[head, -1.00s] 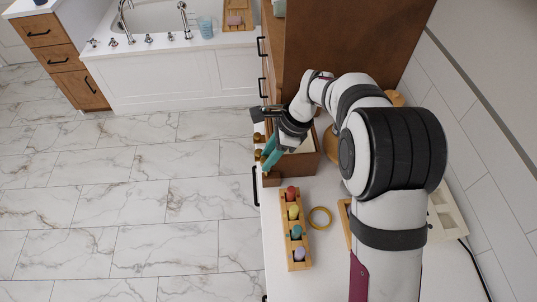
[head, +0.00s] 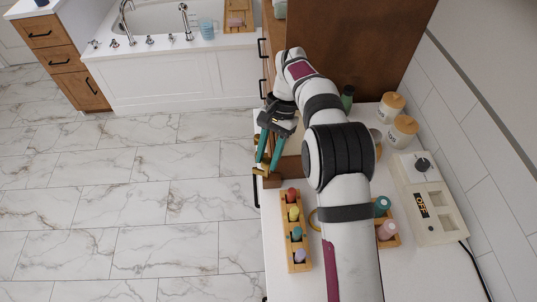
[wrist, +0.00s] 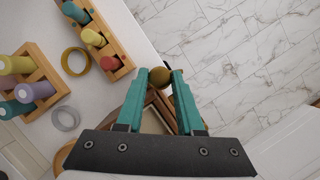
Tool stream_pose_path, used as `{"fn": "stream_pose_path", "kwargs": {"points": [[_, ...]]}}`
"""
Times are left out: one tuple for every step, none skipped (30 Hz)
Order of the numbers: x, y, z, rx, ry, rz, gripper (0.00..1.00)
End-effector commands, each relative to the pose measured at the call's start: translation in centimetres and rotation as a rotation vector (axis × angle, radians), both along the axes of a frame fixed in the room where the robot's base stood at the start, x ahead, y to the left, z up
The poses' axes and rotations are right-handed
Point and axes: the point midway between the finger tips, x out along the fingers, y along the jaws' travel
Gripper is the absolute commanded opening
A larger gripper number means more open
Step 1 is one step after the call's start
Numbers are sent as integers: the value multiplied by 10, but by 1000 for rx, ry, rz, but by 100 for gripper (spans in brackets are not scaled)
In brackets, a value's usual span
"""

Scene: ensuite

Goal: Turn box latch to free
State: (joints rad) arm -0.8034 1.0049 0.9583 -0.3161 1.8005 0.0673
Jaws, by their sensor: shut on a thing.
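The box (head: 292,171) is a brown wooden box on the white counter, partly hidden behind my arm. It also shows in the wrist view (wrist: 158,113), between and below my fingers. The latch is a round brass knob (wrist: 160,76) at the box's edge; its brass also shows in the head view (head: 261,171). My gripper (wrist: 160,74) has teal fingers, one on each side of the knob, shut on it near the fingertips. In the head view my gripper (head: 266,166) points down at the box's left end. The latch's exact turn angle cannot be told.
A wooden rack (head: 300,267) with coloured pieces stands in front of the box, beside a brass ring (wrist: 75,61). Bottles, lidded jars (head: 403,132) and a white device (head: 433,208) line the right. A tall brown cabinet (head: 365,45) stands behind. Open floor lies left.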

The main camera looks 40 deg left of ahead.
Motion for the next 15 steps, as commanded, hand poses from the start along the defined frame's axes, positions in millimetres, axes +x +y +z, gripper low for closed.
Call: {"fn": "stream_pose_path", "kwargs": {"points": [[1,0,0,0,-3,38,0],[1,0,0,-1,-2,64,0],[1,1,0,0,-3,98,0],[1,1,0,-1,-2,123,0],[1,1,0,0,-3,146,0],[0,1,0,-1,-3,176,0],[0,1,0,0,-3,197,0],[0,1,0,0,-3,218,0],[0,1,0,0,-2,244,0],[0,2,0,-1,-2,261,0],[0,2,0,-1,-3,279,0],[0,2,0,0,-3,300,0],[0,2,0,0,-3,314,0],[0,2,0,0,-3,329,0],[0,2,0,-1,-3,345,0]]}}
